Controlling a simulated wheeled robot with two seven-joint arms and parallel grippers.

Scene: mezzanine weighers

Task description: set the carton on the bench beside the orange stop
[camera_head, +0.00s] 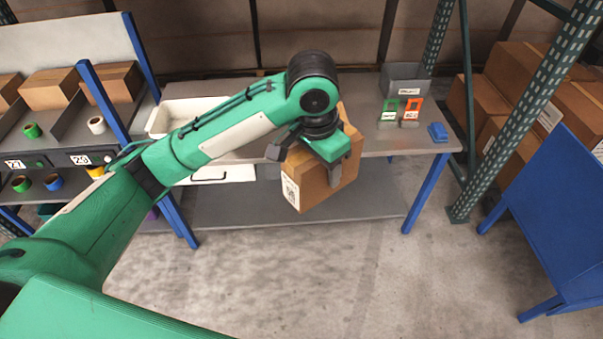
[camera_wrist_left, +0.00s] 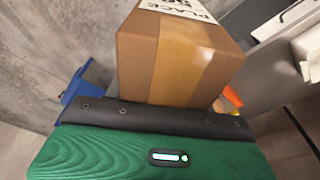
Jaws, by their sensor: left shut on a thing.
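The brown carton (camera_head: 312,186) hangs in my left gripper (camera_head: 305,162), which is shut on it from above. It appears in front of the grey bench (camera_head: 415,143), overlapping the bench's front edge in the head view. A white label shows on its lower left side. The carton (camera_wrist_left: 185,62) also fills the middle of the left wrist view, with a printed label at its top. The orange stop (camera_head: 411,112) stands on the right part of the bench, to the right of the carton. My right gripper is not in view.
A green stop (camera_head: 389,110) stands just left of the orange one. A grey bin (camera_head: 405,80) is behind them, and a blue object (camera_head: 438,132) lies to their right. A white tray (camera_head: 178,112) is at the bench's left. A green rack post (camera_head: 500,130) rises at right.

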